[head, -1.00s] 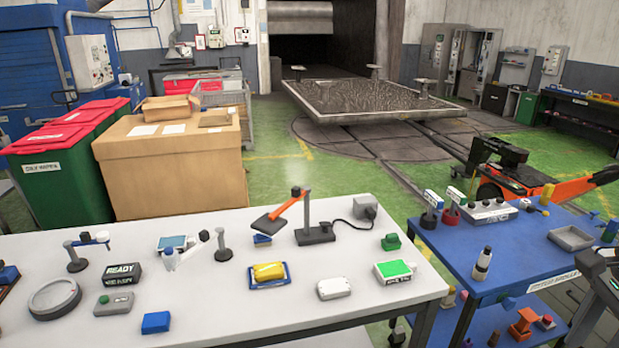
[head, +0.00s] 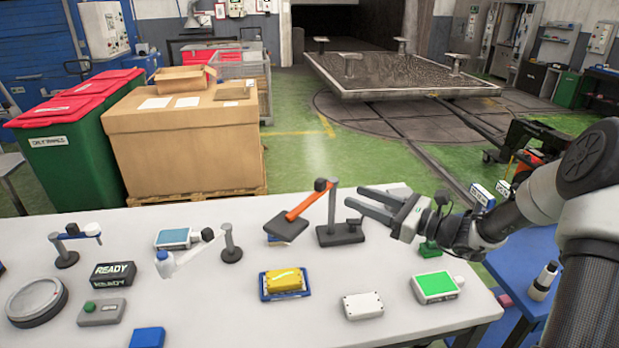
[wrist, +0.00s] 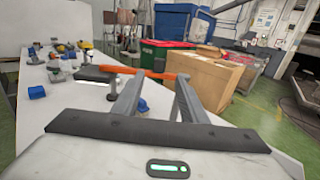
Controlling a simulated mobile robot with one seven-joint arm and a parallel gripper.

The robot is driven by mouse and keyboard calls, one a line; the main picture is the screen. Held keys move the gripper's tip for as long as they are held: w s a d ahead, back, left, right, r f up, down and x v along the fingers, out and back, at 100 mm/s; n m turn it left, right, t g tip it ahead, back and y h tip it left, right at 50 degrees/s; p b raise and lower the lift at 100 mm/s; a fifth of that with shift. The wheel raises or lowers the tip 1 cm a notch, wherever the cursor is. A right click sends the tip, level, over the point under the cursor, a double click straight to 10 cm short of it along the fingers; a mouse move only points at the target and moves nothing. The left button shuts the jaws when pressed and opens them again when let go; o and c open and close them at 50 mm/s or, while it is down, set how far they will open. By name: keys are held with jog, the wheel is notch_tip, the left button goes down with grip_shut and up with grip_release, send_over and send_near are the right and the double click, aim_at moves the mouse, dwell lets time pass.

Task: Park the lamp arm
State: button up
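The desk lamp has an orange arm (head: 307,203), a dark flat head (head: 286,228), a grey post and a dark base (head: 341,235) on the white table. The arm slopes from the post top down left to the head. My gripper (head: 353,197) is open and empty, its fingers pointing left, just right of the post in the head view. In the wrist view the orange arm (wrist: 150,73) runs across near the two fingertips (wrist: 160,78). I cannot tell whether they touch it.
A blue-armed stand (head: 67,257) and a white-armed stand (head: 231,254) are to the left. A yellow block in a blue tray (head: 284,297), a white box (head: 362,306) and a green-topped box (head: 436,288) lie in front. The READY sign (head: 112,273) is at left.

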jog(key=x, duration=1.6)
jog(key=shift+p, duration=0.4)
jog(key=shift+a, duration=0.1)
grip_shut()
